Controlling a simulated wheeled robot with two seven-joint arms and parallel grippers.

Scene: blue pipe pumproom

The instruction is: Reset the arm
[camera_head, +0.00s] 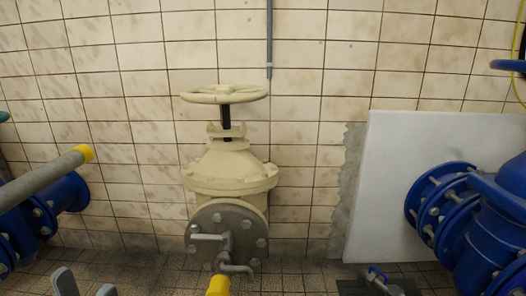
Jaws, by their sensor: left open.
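My left gripper (85,286) shows at the bottom left edge, with only its two grey fingertips in view. The fingertips are apart, with nothing seen between them. They are above the tiled floor, left of the cream gate valve (230,170) and apart from it. The rest of the left arm is out of frame. My right gripper is not in view.
The cream valve has a round handwheel (224,94) and a grey flange with a small tap and yellow end (218,285). A yellow-capped grey pipe (45,178) and blue pipework (68,195) are at left. Blue flanged pipes (445,205) stand at right before a white panel (395,160).

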